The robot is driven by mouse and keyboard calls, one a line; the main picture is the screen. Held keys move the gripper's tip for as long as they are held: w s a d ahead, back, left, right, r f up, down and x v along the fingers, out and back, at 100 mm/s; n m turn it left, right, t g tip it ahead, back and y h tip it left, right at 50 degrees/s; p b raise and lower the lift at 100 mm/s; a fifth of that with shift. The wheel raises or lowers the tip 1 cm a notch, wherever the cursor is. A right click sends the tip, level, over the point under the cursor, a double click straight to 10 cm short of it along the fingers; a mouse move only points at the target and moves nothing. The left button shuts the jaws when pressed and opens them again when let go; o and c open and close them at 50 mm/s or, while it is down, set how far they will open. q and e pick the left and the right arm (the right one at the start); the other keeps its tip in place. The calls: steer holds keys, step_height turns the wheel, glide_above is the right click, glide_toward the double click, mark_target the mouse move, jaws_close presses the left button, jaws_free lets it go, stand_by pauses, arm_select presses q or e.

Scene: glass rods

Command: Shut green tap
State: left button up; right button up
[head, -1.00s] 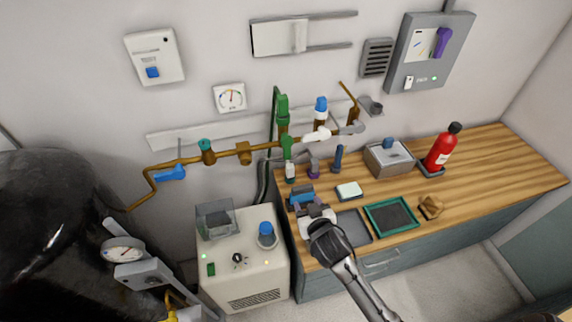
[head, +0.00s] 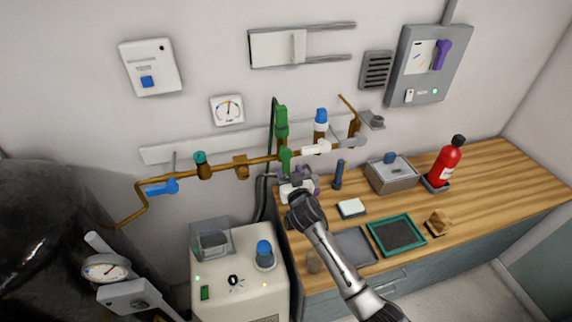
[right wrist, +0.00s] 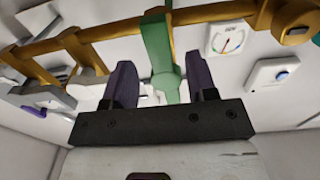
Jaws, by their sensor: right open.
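The green tap handle (head: 286,158) sits on the brown wall pipe (head: 226,168), below a green cylindrical fitting (head: 281,122). It points down, across the pipe. My right gripper (head: 296,176) is just below the handle, pointing toward the wall. In the right wrist view the green handle (right wrist: 160,55) shows between the two open dark purple fingers (right wrist: 160,80), apart from both. How deep the handle reaches between them is hard to tell. My left gripper is not in view.
A white lever (head: 316,148) lies along the pipe just right of the green handle. A blue handle (head: 162,187) is at the pipe's left. A white machine (head: 222,300) stands below left.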

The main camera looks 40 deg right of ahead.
mark_target(287, 166)
steer(key=shift+x, duration=2.1)
steer(key=shift+c, duration=0.3)
jaws_close()
